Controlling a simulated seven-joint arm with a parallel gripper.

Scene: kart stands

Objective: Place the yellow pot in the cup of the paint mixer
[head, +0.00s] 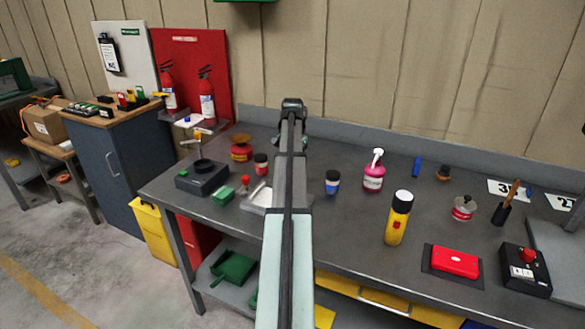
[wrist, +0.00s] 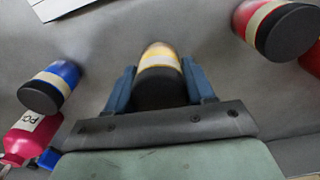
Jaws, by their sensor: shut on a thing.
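The yellow pot (wrist: 160,60), with a pale band and a dark lid, is between the two blue fingers of my gripper (wrist: 160,80) in the wrist view. My gripper is shut on it. I cannot tell whether the pot still touches the bench. In the head view my gripper (head: 292,112) is above the bench, and the arm hides the pot. The paint mixer (head: 212,183) is a dark box at the bench's left end, left of my gripper. Its round dark cup (head: 203,165) is on top and looks empty.
A blue pot (head: 332,183) and a pink bottle (head: 373,178) stand right of my arm. A red pot (head: 261,165) and a red tin (head: 240,152) stand between arm and mixer. A yellow bottle (head: 397,222) stands front right.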

